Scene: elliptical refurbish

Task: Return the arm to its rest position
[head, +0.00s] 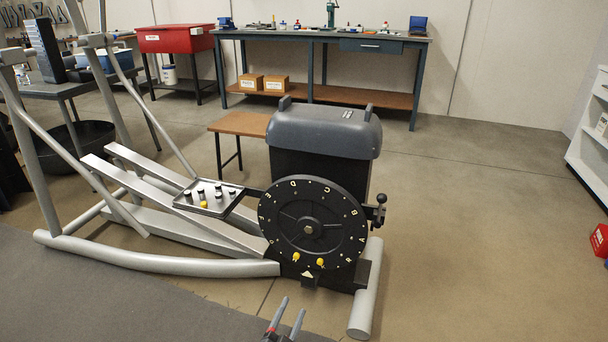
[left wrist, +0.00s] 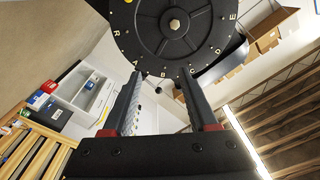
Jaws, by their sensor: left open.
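My left gripper (head: 291,308) shows at the bottom edge of the head view, its two fingers apart and nothing between them. It is in front of and below the black lettered disc (head: 325,210) on the elliptical machine (head: 322,132), with a visible gap to it in that view. In the left wrist view the open fingers (left wrist: 160,74) point toward the lettered disc (left wrist: 150,30), which fills the top middle. Most of the left arm is out of the head view. My right gripper is in neither view.
A small tray (head: 212,205) with several black knobs and one yellow knob sits left of the disc. Two yellow pieces (head: 308,260) are low on the disc. Behind are a workbench (head: 290,35), a red bin (head: 176,38) and a small brown table (head: 238,124).

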